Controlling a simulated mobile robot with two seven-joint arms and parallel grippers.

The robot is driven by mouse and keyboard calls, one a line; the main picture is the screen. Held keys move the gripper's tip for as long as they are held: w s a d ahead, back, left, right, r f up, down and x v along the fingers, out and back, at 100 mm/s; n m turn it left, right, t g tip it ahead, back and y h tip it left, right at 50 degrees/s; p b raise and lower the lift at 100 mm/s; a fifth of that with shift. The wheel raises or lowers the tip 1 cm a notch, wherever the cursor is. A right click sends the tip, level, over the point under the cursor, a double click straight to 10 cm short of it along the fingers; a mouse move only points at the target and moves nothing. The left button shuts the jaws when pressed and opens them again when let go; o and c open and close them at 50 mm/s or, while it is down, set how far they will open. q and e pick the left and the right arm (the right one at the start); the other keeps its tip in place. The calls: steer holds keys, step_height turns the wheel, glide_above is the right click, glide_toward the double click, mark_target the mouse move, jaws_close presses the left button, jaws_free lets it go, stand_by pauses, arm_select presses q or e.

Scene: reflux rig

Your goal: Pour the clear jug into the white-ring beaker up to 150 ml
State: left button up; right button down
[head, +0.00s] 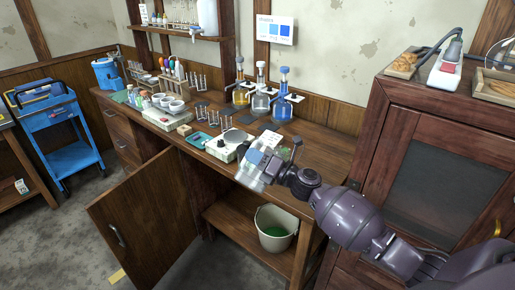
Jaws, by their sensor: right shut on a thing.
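My right gripper (277,166) reaches in from the right over the front edge of the bench. It is shut on a clear, see-through vessel (250,180), which looks like the clear jug. The jug is tilted and held in front of the bench edge, clear of the bench top as far as I can tell. Its liquid level is too small to read. I cannot pick out the white-ring beaker for sure; the gripper and jug hide part of the bench top behind them. My left gripper is not in view.
A white hotplate (222,153) stands just behind the jug. Flasks with yellow, clear and blue liquid (283,108) stand at the back. A bucket (275,236) with green liquid sits on the low shelf. An open cabinet door (150,215) juts out at the front left.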

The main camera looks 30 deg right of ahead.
mark_target(256, 145)
steer(key=shift+w+d+r, duration=0.3)
steer(key=shift+d+r, duration=0.1)
steer(key=shift+d, duration=0.15)
steer(key=shift+w+d+r+m+p, duration=0.2)
steer(key=shift+d+r+m+p, duration=0.25)
steer(key=shift+r+m, duration=0.4)
steer(key=shift+f, duration=0.15)
steer(key=shift+a+m, duration=0.1)
steer(key=shift+m, duration=0.15)
